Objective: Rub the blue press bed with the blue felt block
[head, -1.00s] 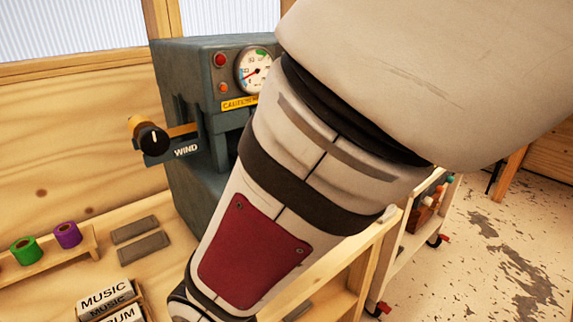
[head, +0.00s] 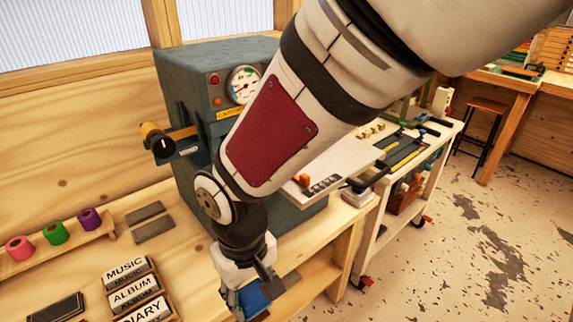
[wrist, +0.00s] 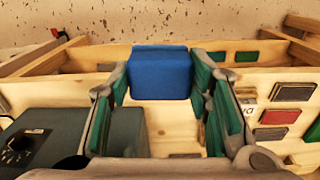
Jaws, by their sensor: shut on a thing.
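My gripper (head: 246,287) is low in the head view, in front of the press and near the front edge of the wooden bench. It is shut on the blue felt block (head: 255,299), which is partly covered by the fingers. In the wrist view the block (wrist: 160,72) sits between the green finger pads, above the bench. The dark grey-green press (head: 188,110) stands behind my arm, with a gauge and a side knob. My arm hides much of its front, and I cannot make out a blue bed.
A pale board (head: 352,154) with small pieces on it juts out right of the press. A cart (head: 425,150) stands beyond it. On the bench are labelled blocks (head: 134,291), grey slabs (head: 148,220) and coloured foil rolls (head: 55,233). Open floor lies right.

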